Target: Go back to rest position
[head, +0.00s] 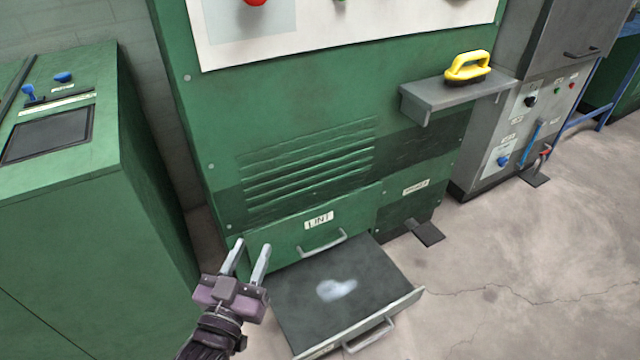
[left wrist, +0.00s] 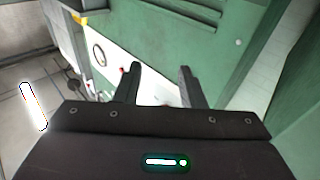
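My left gripper (head: 246,260) is in the lower left of the head view, its two fingers apart with nothing between them. It is in front of the green machine (head: 215,150), just left of the pulled-out drawer (head: 385,272). In the left wrist view the two dark fingers (left wrist: 160,88) are also apart, with the machine's green and white front behind them. My right gripper is in neither view.
A pale lump of lint (head: 337,289) lies in the open drawer, which juts out low over the floor. A yellow-handled brush (head: 467,68) sits on a grey shelf (head: 425,101). A green cabinet (head: 70,220) stands at left. Floor at right (head: 530,270) is clear.

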